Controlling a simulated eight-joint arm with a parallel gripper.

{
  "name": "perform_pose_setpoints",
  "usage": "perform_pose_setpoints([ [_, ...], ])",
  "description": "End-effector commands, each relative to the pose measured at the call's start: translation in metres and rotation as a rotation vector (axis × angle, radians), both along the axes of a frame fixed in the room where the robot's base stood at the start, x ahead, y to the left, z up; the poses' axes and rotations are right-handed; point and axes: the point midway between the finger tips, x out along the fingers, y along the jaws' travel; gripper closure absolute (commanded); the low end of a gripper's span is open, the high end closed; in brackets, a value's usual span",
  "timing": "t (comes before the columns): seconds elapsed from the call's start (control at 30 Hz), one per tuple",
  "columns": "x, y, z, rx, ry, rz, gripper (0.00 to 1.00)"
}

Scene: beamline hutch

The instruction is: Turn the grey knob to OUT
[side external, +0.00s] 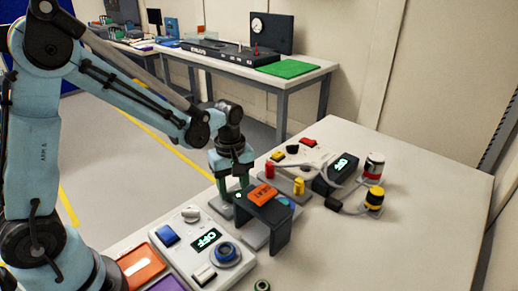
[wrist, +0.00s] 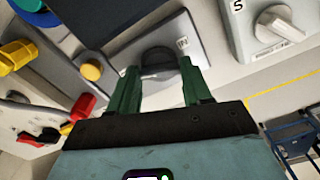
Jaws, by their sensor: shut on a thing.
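The grey knob (wrist: 160,60) is dark and round with a raised grip, on a light grey plate (wrist: 203,32) in the wrist view. In the side view my gripper (side external: 237,186) points down just behind the black bridge, and the knob is hidden there. I cannot tell the knob's exact pointer direction.
A black bridge (side external: 280,228) with an orange label stands close in front of my gripper. Red and yellow parts stand behind. The table's right side is clear.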

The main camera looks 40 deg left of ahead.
Motion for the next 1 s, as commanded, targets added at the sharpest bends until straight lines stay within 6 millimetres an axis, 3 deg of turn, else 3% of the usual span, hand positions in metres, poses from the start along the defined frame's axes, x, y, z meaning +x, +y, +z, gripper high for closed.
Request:
perform_pose_setpoints([
  [0.3,0.0005,0.0002,-0.0007,0.000,-0.002,0.096,0.82],
  [0.77,0.0005,0.0003,-0.0006,0.000,-0.002,0.108,0.82],
  [0.8,0.0005,0.0003,-0.0006,0.000,-0.002,0.108,0.48],
  [0.93,0.0004,0.0003,-0.0005,0.000,-0.002,0.107,0.28],
  [1.0,0.0003,0.0002,-0.0004,0.001,-0.001,0.107,0.26],
])
